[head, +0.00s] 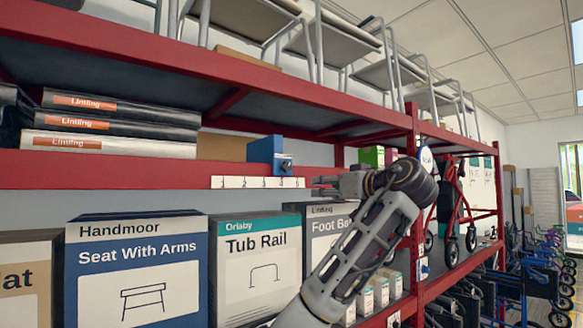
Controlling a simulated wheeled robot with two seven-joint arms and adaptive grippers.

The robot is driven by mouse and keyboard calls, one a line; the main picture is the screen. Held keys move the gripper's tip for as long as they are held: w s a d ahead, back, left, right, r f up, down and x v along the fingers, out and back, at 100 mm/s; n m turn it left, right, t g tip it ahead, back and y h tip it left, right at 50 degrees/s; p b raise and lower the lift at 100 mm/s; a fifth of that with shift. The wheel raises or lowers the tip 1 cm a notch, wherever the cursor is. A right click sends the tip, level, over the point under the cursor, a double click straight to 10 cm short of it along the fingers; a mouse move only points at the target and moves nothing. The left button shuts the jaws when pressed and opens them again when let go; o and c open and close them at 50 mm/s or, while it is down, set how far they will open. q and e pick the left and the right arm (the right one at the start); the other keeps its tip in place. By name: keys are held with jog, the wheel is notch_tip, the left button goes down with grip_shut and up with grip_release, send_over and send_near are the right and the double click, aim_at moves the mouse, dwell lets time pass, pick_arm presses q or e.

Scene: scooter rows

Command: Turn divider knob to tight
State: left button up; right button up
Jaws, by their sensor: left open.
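A blue divider (260,153) stands on the red middle shelf. A small dark knob (285,163) sits on its right-hand face, toward the front; its markings are too small to read, so I cannot tell its setting. My left gripper (318,187) is open and empty, its fingers pointing left. In the picture it is to the right of the knob and slightly lower, apart from it, in front of the shelf edge. My right gripper is not in view.
A numbered white strip (258,182) runs along the red shelf edge (110,170) below the divider. Flat Linding boxes (115,125) lie to the left. Seat With Arms (135,270) and Tub Rail (255,262) boxes stand below. The upper red beam (150,48) runs above.

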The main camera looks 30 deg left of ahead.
pick_arm(q)
jog(key=s+r+n+y, duration=0.1)
jog(key=s+r+n, duration=0.1)
jog(key=s+r, duration=0.2)
notch_tip(320, 180, up, 2)
jog(key=shift+s+r+n+g, duration=0.15)
jog(key=shift+s+n+g, duration=0.15)
jog(key=shift+s+g, duration=0.1)
jog(key=shift+w, duration=0.1)
jog(key=p, duration=0.2)
send_near(288, 166)
jog(key=shift+a, duration=0.6)
jog(key=shift+w+p+x, duration=0.2)
jog(key=shift+p+x, duration=1.75)
jog(key=shift+x, duration=0.8)
jog(key=shift+p+x, duration=0.4)
jog(key=shift+x, duration=0.85)
jog(key=shift+w, duration=0.1)
